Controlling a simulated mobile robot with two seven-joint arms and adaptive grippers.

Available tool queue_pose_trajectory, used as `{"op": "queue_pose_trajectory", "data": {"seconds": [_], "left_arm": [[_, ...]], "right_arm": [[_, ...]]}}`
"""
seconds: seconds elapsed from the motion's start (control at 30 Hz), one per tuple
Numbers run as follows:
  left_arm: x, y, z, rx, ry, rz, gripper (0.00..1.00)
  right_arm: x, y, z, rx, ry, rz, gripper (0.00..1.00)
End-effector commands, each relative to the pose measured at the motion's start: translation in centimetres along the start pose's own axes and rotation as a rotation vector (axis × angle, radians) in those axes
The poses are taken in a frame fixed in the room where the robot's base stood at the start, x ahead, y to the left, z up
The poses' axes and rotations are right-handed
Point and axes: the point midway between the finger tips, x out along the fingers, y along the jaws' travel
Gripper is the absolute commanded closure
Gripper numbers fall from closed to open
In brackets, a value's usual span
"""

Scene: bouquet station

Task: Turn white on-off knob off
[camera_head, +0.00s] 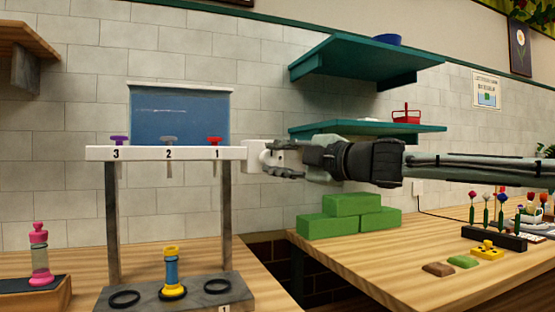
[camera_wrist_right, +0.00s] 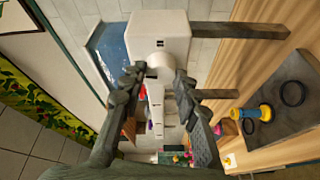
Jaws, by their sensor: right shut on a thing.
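The white on-off knob (camera_head: 256,155) sits at the right end of the white dispenser bar (camera_head: 132,154). In the right wrist view the knob (camera_wrist_right: 156,93) stands out from the bar's white end, between two dark fingers. My right gripper (camera_head: 272,159) reaches in from the right and is shut on the knob; in the right wrist view its fingers (camera_wrist_right: 155,90) lie on either side of it. Fine contact is hard to make out. My left gripper is not in view.
Purple, grey and red valves (camera_head: 169,139) top the bar above labels 3, 2 and 1. Below, a blue and yellow vase (camera_head: 172,270) stands on a grey base (camera_head: 213,299) between two black rings. Green blocks (camera_head: 345,215) lie on the right table, below teal shelves (camera_head: 365,128).

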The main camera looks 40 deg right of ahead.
Motion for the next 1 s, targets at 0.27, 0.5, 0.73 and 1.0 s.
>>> {"op": "queue_pose_trajectory", "data": {"seconds": [0.27,0.5,0.73,1.0], "left_arm": [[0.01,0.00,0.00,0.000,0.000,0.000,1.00],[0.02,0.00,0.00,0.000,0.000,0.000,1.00],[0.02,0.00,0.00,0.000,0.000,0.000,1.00],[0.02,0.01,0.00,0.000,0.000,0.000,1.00]], "right_arm": [[0.01,-0.02,0.01,-0.066,-0.005,-0.028,0.98],[0.01,-0.01,0.01,-0.076,-0.006,-0.032,0.98],[0.01,-0.01,0.01,-0.076,-0.006,-0.032,0.98],[0.00,0.01,0.01,-0.075,-0.006,-0.031,0.49]]}}
